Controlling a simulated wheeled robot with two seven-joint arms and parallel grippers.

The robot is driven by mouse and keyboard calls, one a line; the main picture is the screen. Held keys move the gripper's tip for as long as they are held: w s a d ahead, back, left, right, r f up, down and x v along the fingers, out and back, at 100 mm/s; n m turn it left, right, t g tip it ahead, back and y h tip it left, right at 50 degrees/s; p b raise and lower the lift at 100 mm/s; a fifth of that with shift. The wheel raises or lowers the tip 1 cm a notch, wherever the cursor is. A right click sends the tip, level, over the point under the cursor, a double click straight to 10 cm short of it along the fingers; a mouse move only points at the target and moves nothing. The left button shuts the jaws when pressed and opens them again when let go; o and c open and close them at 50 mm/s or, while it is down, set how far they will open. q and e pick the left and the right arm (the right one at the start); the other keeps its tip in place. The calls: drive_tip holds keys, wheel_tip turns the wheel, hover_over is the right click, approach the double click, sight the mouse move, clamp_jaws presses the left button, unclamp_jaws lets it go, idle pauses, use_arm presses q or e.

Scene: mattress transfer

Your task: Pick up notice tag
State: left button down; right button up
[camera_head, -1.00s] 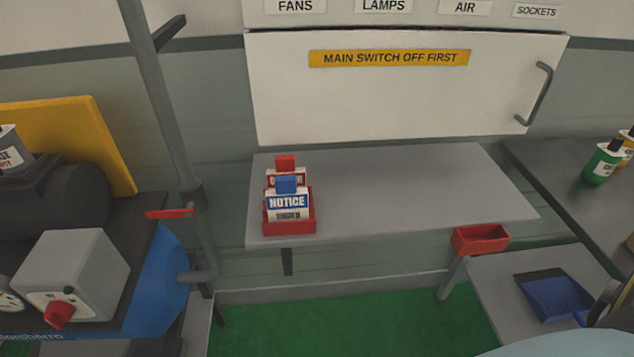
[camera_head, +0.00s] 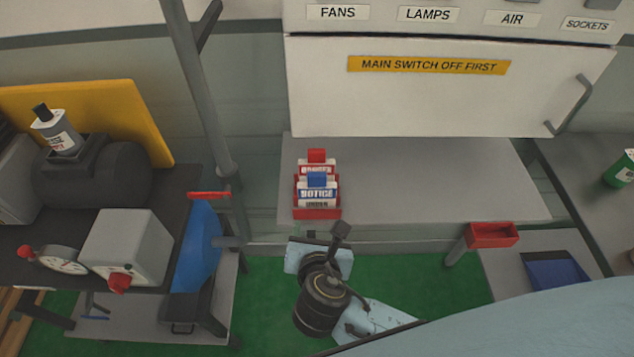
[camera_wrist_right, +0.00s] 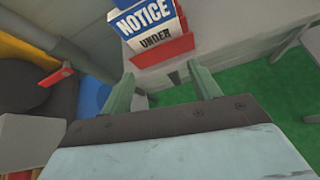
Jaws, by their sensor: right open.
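The notice tag (camera_head: 317,194) is white with a blue NOTICE band and a blue top tab. It stands upright in the front of a red holder (camera_head: 317,213) on the grey shelf (camera_head: 430,190). A similar tag with a red tab (camera_head: 317,156) stands behind it. My right gripper (camera_head: 312,240) is just in front of and below the holder in the head view. In the right wrist view its two fingers (camera_wrist_right: 163,86) are apart and empty, with the notice tag (camera_wrist_right: 148,22) beyond them, not touching. My left gripper is not in view.
A white cabinet (camera_head: 440,100) rises behind the shelf. A small red empty bin (camera_head: 492,235) hangs at the shelf's front right. A bench with a grey box (camera_head: 127,246) and a compressor-like machine stands at left, beside a grey post (camera_head: 200,90). The shelf right of the holder is clear.

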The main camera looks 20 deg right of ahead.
drive_tip(key=n+t+p, duration=0.1)
drive_tip(key=n, duration=0.1)
approach(317, 181)
drive_tip(key=shift+h, duration=0.3)
drive_tip(key=x, duration=0.6)
drive_tip(key=b+x, duration=0.1)
drive_tip(key=x, duration=0.6)
drive_tip(key=shift+a, duration=0.25)
drive_tip(key=shift+t, duration=0.3)
drive_tip(key=shift+s, duration=0.1)
clamp_jaws()
